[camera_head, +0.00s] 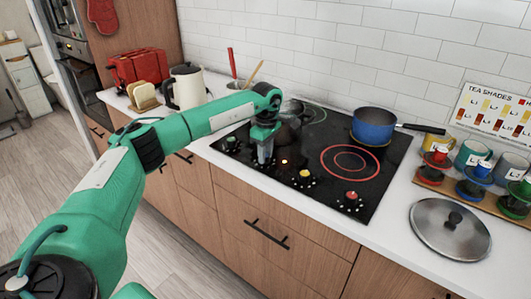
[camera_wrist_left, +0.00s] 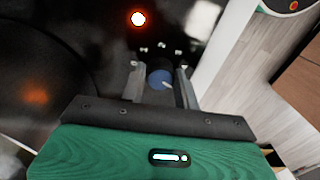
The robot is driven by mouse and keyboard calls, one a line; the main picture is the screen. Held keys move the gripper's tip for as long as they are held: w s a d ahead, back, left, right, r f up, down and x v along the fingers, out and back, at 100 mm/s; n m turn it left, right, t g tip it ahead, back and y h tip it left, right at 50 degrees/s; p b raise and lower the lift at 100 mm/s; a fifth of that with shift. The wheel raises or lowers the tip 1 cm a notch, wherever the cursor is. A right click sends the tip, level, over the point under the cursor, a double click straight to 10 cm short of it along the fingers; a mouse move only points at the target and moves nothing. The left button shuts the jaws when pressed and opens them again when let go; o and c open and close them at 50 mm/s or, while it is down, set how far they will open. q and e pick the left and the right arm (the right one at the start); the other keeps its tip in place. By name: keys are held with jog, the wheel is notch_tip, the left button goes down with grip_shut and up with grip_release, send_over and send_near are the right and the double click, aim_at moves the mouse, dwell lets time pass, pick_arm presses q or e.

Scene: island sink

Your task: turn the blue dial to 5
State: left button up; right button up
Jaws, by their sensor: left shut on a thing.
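My left gripper (camera_head: 264,158) reaches down to the front edge of the black cooktop (camera_head: 322,128). In the left wrist view its two fingers (camera_wrist_left: 160,70) stand on either side of the blue dial (camera_wrist_left: 158,80), shut on it. A pale pointer mark shows on the dial's face, and small white dots lie on the panel beyond it. The number it points at cannot be read. In the head view the gripper hides the blue dial. My right gripper is in neither view.
A yellow dial (camera_head: 305,175) and a red dial (camera_head: 351,195) sit to the right along the cooktop's front. An orange light (camera_head: 284,161) glows beside the gripper. A blue pot (camera_head: 373,126) stands at the back right, behind a red-ringed burner. A lid (camera_head: 450,229) lies on the counter.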

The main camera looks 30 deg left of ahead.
pick_arm(q)
jog(key=o, duration=1)
jog(key=shift+r, duration=0.1)
jog(key=shift+c, duration=0.2)
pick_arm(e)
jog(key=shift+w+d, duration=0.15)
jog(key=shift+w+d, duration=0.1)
pick_arm(q)
jog(key=shift+r, duration=0.1)
notch_tip(320, 180, up, 14)
jog(key=b, duration=0.1)
jog(key=shift+w+f, duration=0.25)
jog(key=shift+w, duration=0.05)
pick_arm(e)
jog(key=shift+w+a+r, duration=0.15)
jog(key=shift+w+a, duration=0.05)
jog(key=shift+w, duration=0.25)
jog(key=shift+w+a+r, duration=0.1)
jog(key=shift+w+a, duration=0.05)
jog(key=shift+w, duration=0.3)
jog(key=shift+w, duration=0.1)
pick_arm(q)
jog(key=shift+s+f, duration=0.1)
